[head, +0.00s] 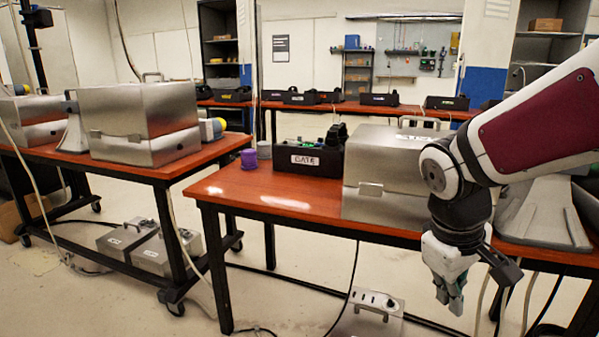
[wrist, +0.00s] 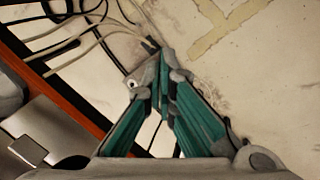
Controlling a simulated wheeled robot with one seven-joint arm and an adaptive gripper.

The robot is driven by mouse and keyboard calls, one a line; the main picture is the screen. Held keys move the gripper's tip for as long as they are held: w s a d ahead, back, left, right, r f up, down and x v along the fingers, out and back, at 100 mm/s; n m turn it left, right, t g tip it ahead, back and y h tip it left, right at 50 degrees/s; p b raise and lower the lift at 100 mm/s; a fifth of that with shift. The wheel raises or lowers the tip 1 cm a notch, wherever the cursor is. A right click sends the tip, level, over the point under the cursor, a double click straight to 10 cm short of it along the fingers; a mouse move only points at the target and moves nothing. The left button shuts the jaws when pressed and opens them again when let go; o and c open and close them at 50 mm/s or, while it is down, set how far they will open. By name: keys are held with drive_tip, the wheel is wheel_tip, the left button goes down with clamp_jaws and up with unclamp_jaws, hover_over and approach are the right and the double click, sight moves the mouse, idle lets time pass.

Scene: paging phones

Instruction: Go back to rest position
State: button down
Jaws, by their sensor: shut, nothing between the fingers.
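My gripper (head: 450,291) hangs pointing down in front of the near table's front edge in the head view, at the right. In the wrist view its green-lined fingers (wrist: 163,62) come together at the tips with nothing between them. The arm reaches in from the right edge of the head view. A black paging phone labelled GATE (head: 309,160) stands on the near table (head: 262,196), well left of the gripper and apart from it.
A large metal box (head: 385,165) stands on the near table beside the arm. A purple cup (head: 249,158) stands left of the phone. Another table with metal boxes (head: 140,122) is at left. Cables and a power strip box (head: 368,312) lie below. Open floor (head: 120,290) shows at front left.

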drive_tip(key=s+a+r+m+g+y, duration=0.1)
drive_tip(key=s+a+m, duration=0.2)
drive_tip(key=s, duration=0.9)
drive_tip(key=s+a+r+m+y, duration=0.2)
drive_tip(key=s, duration=1)
wheel_tip(320, 180, up, 36)
drive_tip(key=t+p, duration=0.3)
drive_tip(key=p, duration=3.1)
drive_tip(key=shift+w+d+f+t, duration=0.15)
drive_tip(key=shift+w+f+t, duration=0.05)
drive_tip(key=shift+t, duration=0.2)
